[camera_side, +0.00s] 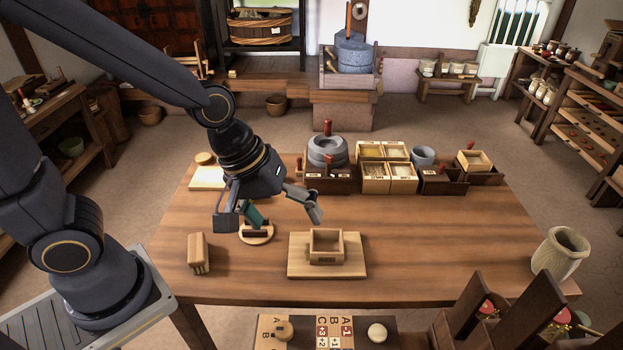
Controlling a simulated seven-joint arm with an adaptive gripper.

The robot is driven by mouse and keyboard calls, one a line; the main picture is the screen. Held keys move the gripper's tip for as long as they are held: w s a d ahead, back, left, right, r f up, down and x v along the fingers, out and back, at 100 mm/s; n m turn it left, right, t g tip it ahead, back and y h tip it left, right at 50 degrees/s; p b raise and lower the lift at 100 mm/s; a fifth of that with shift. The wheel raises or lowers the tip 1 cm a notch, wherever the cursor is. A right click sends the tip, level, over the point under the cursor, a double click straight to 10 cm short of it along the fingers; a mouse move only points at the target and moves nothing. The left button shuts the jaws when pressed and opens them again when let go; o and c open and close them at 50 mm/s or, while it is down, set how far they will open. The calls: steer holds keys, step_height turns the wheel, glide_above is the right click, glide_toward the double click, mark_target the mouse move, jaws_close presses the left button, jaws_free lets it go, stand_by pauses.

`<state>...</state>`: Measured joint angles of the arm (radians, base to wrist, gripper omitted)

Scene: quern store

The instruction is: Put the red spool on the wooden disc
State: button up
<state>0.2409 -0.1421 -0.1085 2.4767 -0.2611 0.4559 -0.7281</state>
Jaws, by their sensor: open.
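My gripper (272,218) is open and empty, low over the left part of the wooden table. Just below and left of it, a round pale wooden disc (243,239) lies on the table with a dark bar-like piece on it, partly behind the fingers. I cannot clearly make out a red spool. Small red pieces show at the bottom right, one (487,308) among dark wooden uprights, too small to name.
A square wooden frame (326,259) on a board stands right of my gripper, and a wooden block (198,253) left. A stone quern (328,152) and compartment boxes (389,178) line the back. A vase (560,253) stands at right. The right-centre table is clear.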

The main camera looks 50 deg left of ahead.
steer(key=s+a+r+m+t+y, duration=0.2)
steer(key=s+a+r+m, duration=0.4)
steer(key=a+r, duration=0.4)
steer(key=shift+s+a+m+y, duration=0.3)
steer(key=shift+s+a+m, duration=0.1)
steer(key=shift+a, duration=0.75)
steer(key=shift+w+r, duration=0.1)
steer(key=shift+r, duration=0.05)
